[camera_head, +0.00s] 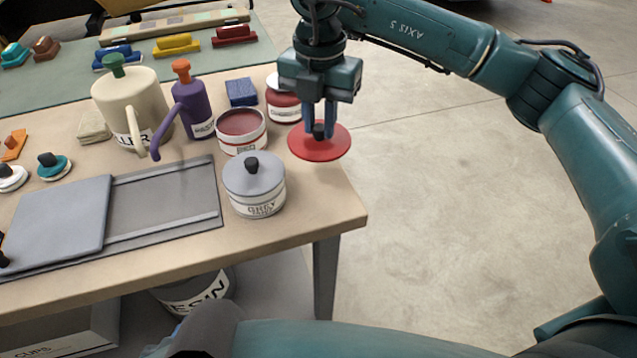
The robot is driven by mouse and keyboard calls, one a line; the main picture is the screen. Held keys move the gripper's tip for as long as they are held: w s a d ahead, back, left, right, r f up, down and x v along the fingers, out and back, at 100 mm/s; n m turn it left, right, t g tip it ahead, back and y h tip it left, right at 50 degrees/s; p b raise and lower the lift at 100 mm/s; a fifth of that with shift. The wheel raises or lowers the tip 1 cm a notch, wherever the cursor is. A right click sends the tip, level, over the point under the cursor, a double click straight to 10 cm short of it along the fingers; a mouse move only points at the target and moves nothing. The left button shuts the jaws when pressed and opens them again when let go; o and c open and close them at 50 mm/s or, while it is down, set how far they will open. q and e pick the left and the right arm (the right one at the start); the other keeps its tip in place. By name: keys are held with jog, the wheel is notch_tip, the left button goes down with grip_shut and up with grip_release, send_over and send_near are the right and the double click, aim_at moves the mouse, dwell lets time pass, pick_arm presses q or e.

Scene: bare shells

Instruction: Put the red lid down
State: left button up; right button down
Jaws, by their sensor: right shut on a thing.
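The red lid (309,144) is a flat round disc with a dark knob. My right gripper (319,130) is shut on that knob and points down. The lid overlaps the right edge of the table in the picture; I cannot tell how high above the table it is. An open tin with red contents (241,125) stands just left of the lid. My left gripper is not in view.
A lidded grey tin (255,184) stands near the table's front right corner. Another red tin (283,105) is behind the lid. A cream can (133,105), a purple can (193,108) and a blue block (241,92) stand further left. A grey sliding tray (165,200) covers the front left.

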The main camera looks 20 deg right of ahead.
jog(key=shift+f+m, duration=0.2)
jog(key=shift+m, duration=0.1)
notch_tip(320, 180, down, 10)
jog(key=shift+r, duration=0.2)
jog(key=shift+f, duration=0.2)
jog(key=c, duration=1.3)
grip_release()
notch_tip(320, 180, up, 12)
jog(key=shift+r, duration=0.2)
